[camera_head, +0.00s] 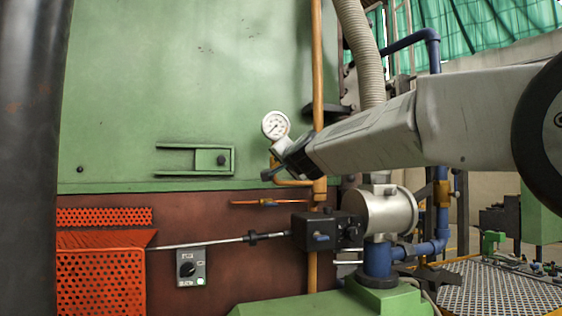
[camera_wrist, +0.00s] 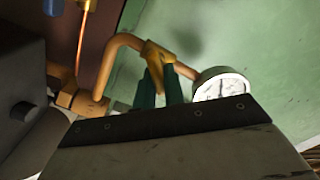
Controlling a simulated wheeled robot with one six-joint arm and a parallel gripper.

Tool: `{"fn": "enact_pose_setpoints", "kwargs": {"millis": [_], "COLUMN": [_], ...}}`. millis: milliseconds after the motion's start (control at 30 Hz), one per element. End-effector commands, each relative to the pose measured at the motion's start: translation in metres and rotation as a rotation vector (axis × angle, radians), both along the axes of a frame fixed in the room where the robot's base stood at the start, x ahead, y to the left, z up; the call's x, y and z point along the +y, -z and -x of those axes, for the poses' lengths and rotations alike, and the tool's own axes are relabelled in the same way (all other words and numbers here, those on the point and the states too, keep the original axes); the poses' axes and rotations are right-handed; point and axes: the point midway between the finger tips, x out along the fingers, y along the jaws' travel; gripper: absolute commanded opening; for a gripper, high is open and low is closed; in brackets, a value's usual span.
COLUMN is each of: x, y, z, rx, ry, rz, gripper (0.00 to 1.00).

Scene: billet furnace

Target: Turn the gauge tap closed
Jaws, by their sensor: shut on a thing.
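The gauge tap (camera_wrist: 157,52) is a small yellow-brass fitting on the bent copper pipe below the gauge, seen in the wrist view. My gripper (camera_wrist: 160,82) has its two dark green fingers closed around the tap's handle part. In the head view my gripper (camera_head: 272,174) reaches in from the right, just below the round white gauge (camera_head: 275,125). The gauge also shows in the wrist view (camera_wrist: 221,84), right of the fingers. The handle's exact angle is hidden by the fingers and my wrist.
A green furnace panel (camera_head: 190,80) stands behind the gauge. An upright orange pipe (camera_head: 317,60) runs beside my wrist. Below are a dark box (camera_head: 318,231), a metal cylinder (camera_head: 387,212) and a switch box (camera_head: 191,267). An orange perforated guard (camera_head: 100,280) is at lower left.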

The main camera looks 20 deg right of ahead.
Motion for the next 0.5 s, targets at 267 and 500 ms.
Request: {"fn": "enact_pose_setpoints", "kwargs": {"millis": [267, 500], "x": [-0.0020, -0.0028], "y": [0.0043, 0.0068], "z": [-0.0002, -0.0002], "rx": [0.003, 0.003], "ry": [0.000, 0.000], "rz": [-0.259, -0.472], "gripper": [0.00, 0.00]}}
